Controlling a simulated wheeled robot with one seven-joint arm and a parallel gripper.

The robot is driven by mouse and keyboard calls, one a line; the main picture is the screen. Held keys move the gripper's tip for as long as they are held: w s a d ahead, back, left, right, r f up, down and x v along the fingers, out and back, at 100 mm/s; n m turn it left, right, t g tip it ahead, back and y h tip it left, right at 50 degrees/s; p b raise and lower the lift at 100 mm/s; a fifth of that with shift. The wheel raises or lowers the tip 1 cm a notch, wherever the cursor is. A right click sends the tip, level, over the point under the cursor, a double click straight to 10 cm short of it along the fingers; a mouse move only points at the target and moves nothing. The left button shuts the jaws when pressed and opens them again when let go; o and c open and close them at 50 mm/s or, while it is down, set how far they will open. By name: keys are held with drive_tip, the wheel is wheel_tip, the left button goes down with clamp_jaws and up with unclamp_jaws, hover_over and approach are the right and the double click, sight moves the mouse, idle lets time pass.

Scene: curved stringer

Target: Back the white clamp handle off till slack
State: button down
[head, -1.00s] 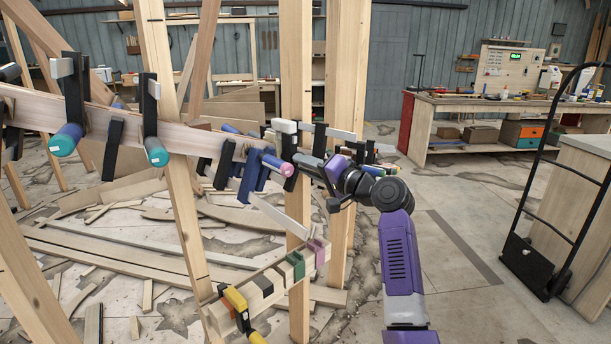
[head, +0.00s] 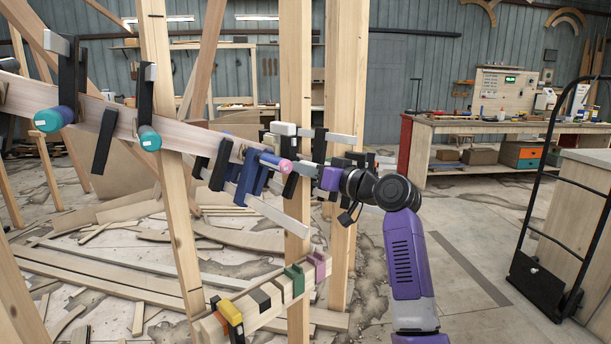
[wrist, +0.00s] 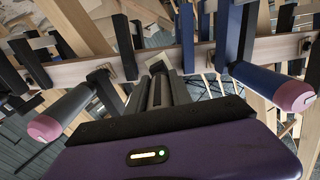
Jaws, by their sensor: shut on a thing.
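My gripper (head: 308,169) reaches in from the right at the row of clamps on the curved wooden strip (head: 195,138). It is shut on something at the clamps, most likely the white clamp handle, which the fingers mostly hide. In the wrist view the dark fingers (wrist: 165,92) run up to a pale piece (wrist: 159,66) at their tips, close to the strip. A white block (head: 283,129) tops a clamp just above my gripper in the head view. How tight the clamp is cannot be seen.
A blue handle with a pink end (head: 275,162) lies just left of my gripper. Teal-ended handles (head: 150,138) are further left. Wooden posts (head: 296,90) stand close by. A lower beam (head: 270,300) carries small coloured clamps. Floor to the right is open before a hand truck (head: 545,285).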

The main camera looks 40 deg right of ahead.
drive_tip(key=shift+n, duration=0.3)
idle(0.4)
drive_tip(key=c, duration=1.1)
unclamp_jaws()
drive_tip(key=shift+c, duration=0.2)
drive_tip(key=s, duration=0.7)
drive_tip(key=shift+s+d, duration=0.35)
drive_tip(key=shift+s, duration=0.05)
drive_tip(key=s+p, duration=0.1)
drive_tip(key=s, duration=0.8)
drive_tip(key=shift+s+d, duration=0.3)
drive_tip(key=shift+d, duration=0.15)
